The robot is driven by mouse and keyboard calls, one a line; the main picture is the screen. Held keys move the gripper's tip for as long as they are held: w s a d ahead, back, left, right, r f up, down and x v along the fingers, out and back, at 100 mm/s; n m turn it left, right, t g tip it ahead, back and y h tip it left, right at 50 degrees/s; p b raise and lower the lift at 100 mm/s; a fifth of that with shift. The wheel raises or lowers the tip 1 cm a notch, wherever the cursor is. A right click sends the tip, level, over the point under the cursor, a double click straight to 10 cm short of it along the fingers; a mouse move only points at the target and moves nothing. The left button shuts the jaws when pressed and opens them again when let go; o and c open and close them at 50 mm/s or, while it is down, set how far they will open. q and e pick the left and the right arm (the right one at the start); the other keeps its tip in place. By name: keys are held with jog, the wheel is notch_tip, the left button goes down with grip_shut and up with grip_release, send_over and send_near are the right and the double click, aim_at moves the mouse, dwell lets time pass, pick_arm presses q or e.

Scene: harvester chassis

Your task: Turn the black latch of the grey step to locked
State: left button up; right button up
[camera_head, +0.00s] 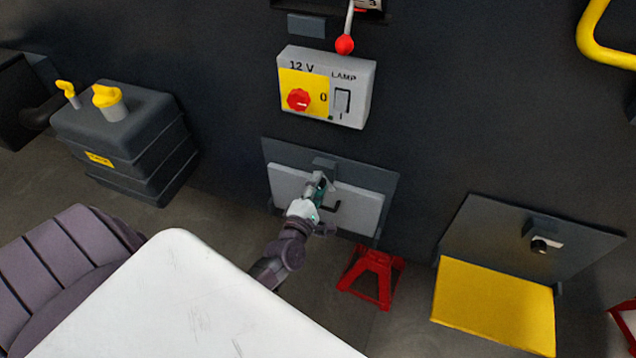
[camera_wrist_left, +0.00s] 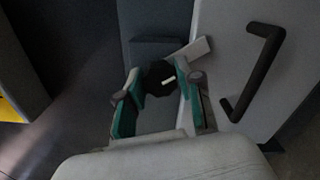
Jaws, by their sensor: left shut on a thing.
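The grey step (camera_head: 360,209) is folded up flat against its dark backing plate (camera_head: 380,179). It also shows in the left wrist view (camera_wrist_left: 228,38), with a black bar handle (camera_wrist_left: 262,72) on its face. The black latch (camera_wrist_left: 158,73) is a dark knob with a short white mark, slightly tilted in the picture, beside a light tab (camera_wrist_left: 193,48). My left gripper (camera_head: 320,184) is in front of the step's upper middle, and its fingers (camera_wrist_left: 160,84) are shut around the latch. In the head view the gripper hides the latch. My right gripper is not in view.
A yellow step (camera_head: 493,305) is folded down at right, with its own black latch (camera_head: 540,245). A red jack stand (camera_head: 372,274) stands below the grey step. A switch box (camera_head: 326,86) is above it. A dark canister (camera_head: 128,140) stands at left.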

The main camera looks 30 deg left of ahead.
pick_arm(q)
jog(key=m+p, duration=0.1)
jog(key=m, duration=0.2)
jog(key=shift+m, duration=0.3)
jog(key=shift+m+p, duration=0.35)
jog(key=shift+m, duration=1.15)
jog(key=shift+f, duration=0.1)
jog(key=o, duration=1.2)
jog(key=shift+c, duration=0.2)
jog(key=shift+s, duration=0.1)
jog(key=v, duration=1.1)
jog(key=shift+s+d, duration=0.2)
jog(key=shift+s, duration=0.2)
